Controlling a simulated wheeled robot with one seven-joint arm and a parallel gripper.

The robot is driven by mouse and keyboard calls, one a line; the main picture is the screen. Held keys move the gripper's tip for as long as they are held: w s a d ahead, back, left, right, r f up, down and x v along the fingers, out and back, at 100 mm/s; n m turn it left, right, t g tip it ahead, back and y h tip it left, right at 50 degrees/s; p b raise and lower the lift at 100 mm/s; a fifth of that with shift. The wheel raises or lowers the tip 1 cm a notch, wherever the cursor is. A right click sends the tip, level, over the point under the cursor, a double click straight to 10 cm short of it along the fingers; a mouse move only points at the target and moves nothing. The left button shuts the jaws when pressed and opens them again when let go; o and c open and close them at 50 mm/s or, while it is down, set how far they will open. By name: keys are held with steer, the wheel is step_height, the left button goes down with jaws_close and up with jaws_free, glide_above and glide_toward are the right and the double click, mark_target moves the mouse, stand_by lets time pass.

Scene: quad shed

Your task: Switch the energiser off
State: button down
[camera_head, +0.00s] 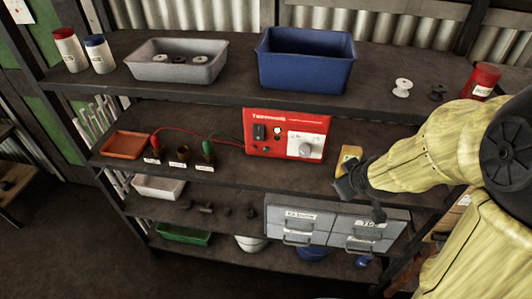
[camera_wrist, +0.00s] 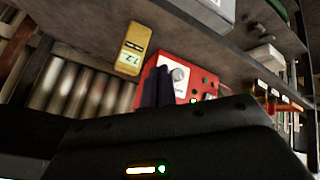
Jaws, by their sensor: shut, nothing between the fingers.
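The red energiser (camera_head: 287,120) stands at the back of the middle shelf. Its front has a black rocker switch (camera_head: 260,131) at the left and a white panel with a round knob (camera_head: 305,150) at the right. I cannot tell the switch's position. In the wrist view the energiser (camera_wrist: 200,70) appears turned over, with the knob (camera_wrist: 179,74) and a small green light (camera_wrist: 193,100) showing. My gripper (camera_head: 346,187) is right of and in front of the energiser, apart from it. Its dark fingers (camera_wrist: 158,87) are together and empty, covering part of the energiser in the wrist view.
A yellow meter (camera_head: 349,157) stands close behind my gripper and also shows in the wrist view (camera_wrist: 131,45). Red and green leads run left from the energiser to labelled posts (camera_head: 181,156). An orange tray (camera_head: 127,145) lies further left. Grey drawers (camera_head: 298,222) are below.

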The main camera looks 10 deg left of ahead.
steer(key=w+a+f+n+t+y+b, duration=0.1)
steer(key=w+a+f+n+y+b, duration=0.1)
steer(key=a+n+y+b, duration=0.3)
steer(key=w+a+f+n+t+y+b, duration=0.2)
steer(key=a+n+y+b, duration=0.3)
steer(key=a+n+b, duration=0.3)
steer(key=w+a+n, duration=0.1)
steer(key=a+n, duration=0.3)
steer(key=shift+w+f+t+y, duration=0.3)
steer(key=shift+w+f+y, duration=0.1)
steer(key=shift+w, duration=0.1)
steer(key=p, duration=0.2)
glide_toward(258, 138)
steer(key=x, duration=0.5)
steer(key=shift+a+r, duration=0.15)
steer(key=shift+a, duration=0.15)
steer(key=shift+w, duration=0.3)
